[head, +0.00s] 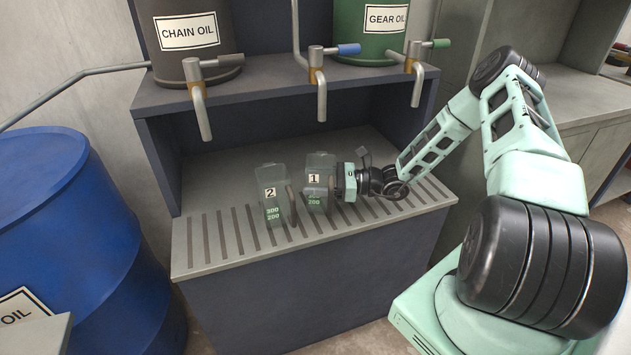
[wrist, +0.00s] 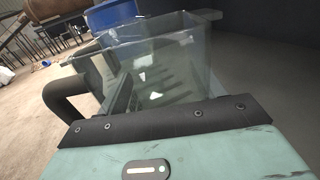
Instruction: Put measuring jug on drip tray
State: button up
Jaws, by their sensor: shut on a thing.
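Two clear measuring jugs with green markings are at the slotted drip tray (head: 230,240) under the taps. The jug labelled 1 (head: 317,180) is at my gripper (head: 338,185), which is shut on it. In the wrist view this clear jug (wrist: 150,65) fills the space beyond the gripper's edge, with its dark handle (wrist: 65,95) to the left. The jug looks upright and empty. I cannot tell whether its base touches the tray. The jug labelled 2 (head: 270,190) stands upright on the tray, just left of jug 1, with its brown handle on its right side. My fingertips are mostly hidden.
Three taps hang above the tray: a grey-handled one (head: 198,95), a blue-handled one (head: 320,85) and a green-handled one (head: 416,75). Chain oil (head: 190,60) and gear oil (head: 365,40) drums sit on the shelf. A blue barrel (head: 75,230) stands left. The tray's left part is clear.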

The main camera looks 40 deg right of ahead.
jog(key=shift+f, duration=0.1)
jog(key=o, duration=1.1)
jog(key=shift+c, duration=0.2)
jog(key=shift+r, duration=0.2)
jog(key=v, duration=1.2)
jog(key=shift+s, duration=0.1)
